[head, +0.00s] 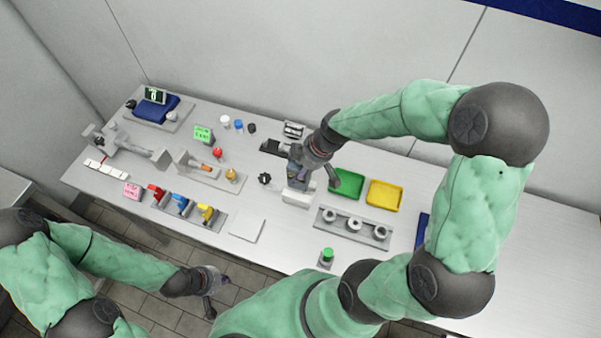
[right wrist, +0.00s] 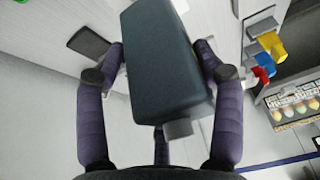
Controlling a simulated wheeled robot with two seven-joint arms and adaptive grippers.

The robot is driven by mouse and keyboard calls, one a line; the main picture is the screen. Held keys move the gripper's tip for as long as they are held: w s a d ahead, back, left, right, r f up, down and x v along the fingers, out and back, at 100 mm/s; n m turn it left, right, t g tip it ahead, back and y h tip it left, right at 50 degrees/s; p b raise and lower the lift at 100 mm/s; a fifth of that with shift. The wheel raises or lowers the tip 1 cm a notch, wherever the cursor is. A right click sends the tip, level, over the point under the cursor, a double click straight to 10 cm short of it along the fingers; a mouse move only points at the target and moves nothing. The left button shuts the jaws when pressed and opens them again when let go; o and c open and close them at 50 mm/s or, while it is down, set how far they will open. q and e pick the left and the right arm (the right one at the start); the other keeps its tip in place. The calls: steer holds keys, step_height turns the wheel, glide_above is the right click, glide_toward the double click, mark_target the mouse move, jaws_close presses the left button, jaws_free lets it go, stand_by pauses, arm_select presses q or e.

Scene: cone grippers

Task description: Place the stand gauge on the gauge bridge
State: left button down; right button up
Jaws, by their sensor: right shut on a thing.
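My right gripper (head: 298,178) is shut on a dark blue-grey block, which I take to be the stand gauge. In the right wrist view the block (right wrist: 168,65) fills the space between the fingers (right wrist: 160,85), tilted, with a small grey knob (right wrist: 182,129) at its near end. In the head view the gripper largely hides it, above the middle of the table beside a white block (head: 296,198). I cannot tell for sure which thing is the gauge bridge. My left gripper (head: 213,291) hangs off the table's front edge, apart from everything; its jaw opening is unclear.
A green tray (head: 347,183) and a yellow tray (head: 384,194) lie right of the right gripper. Red, blue and yellow clamps (head: 181,204) stand left. The table's right end (head: 510,265) is clear.

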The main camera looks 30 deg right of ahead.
step_height(320, 180, down, 3)
steer(key=shift+w+f+b, duration=0.1)
steer(key=shift+b, duration=0.2)
steer(key=shift+f, duration=0.1)
steer(key=o, duration=1.3)
steer(key=shift+o, duration=0.2)
steer(key=shift+r, duration=0.2)
steer(key=p+v, duration=0.2)
steer(key=v, duration=1)
